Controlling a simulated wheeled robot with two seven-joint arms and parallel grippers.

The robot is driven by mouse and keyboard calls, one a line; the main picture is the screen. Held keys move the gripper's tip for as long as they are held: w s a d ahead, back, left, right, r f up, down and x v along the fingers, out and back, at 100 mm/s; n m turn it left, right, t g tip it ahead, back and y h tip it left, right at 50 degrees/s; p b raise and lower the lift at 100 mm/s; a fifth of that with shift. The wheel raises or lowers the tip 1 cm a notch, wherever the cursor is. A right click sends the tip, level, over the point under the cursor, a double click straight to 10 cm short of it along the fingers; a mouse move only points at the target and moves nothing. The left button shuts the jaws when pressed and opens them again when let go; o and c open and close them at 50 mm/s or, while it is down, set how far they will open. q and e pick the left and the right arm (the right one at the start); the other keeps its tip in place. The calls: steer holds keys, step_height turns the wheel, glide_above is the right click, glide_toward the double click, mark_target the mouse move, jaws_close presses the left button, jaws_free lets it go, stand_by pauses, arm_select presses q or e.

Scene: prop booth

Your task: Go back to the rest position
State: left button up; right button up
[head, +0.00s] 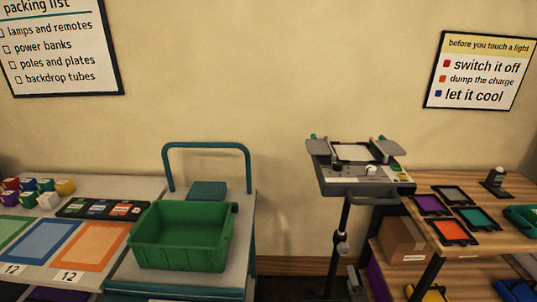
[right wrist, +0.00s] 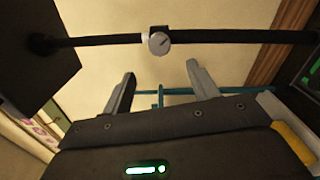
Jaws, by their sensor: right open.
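My right gripper (right wrist: 162,70) shows in the right wrist view with its two grey fingers spread apart. Nothing is between the fingers. Beyond the fingertips, the dark pole (right wrist: 235,38) of a stand runs across the view, with a round silver knob (right wrist: 158,42) on it. The gripper looks apart from the pole. In the head view I cannot clearly make out the right gripper; it may be low near the stand's pole. My left gripper is in neither view.
A grey stand (head: 352,188) rises at centre right, beside a wooden shelf table (head: 465,184) with coloured plates. A green crate (head: 182,255) sits on a cart with a teal handle (head: 207,146). A table with coloured mats (head: 88,243) is at the left.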

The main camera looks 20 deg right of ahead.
steer(key=s+a+f+m+g+y, duration=0.15)
steer(key=s+f+m+g, duration=0.3)
steer(key=f, duration=0.85)
steer(key=s+a+f+m+g+y, duration=0.1)
steer(key=s+f+m+g+y, duration=0.3)
steer(key=f, duration=0.9)
steer(key=s+a+f+m+g, duration=0.1)
steer(key=s+f, duration=0.4)
steer(key=s, duration=0.6)
steer(key=s+a+f+m+g, duration=0.2)
steer(key=s+a+f+g, duration=0.2)
steer(key=s, duration=0.6)
steer(key=s+a+f+m+g, duration=0.2)
steer(key=s+a+f, duration=0.4)
steer(key=s, duration=0.5)
steer(key=shift+s+f, duration=0.25)
steer(key=shift+s, duration=0.05)
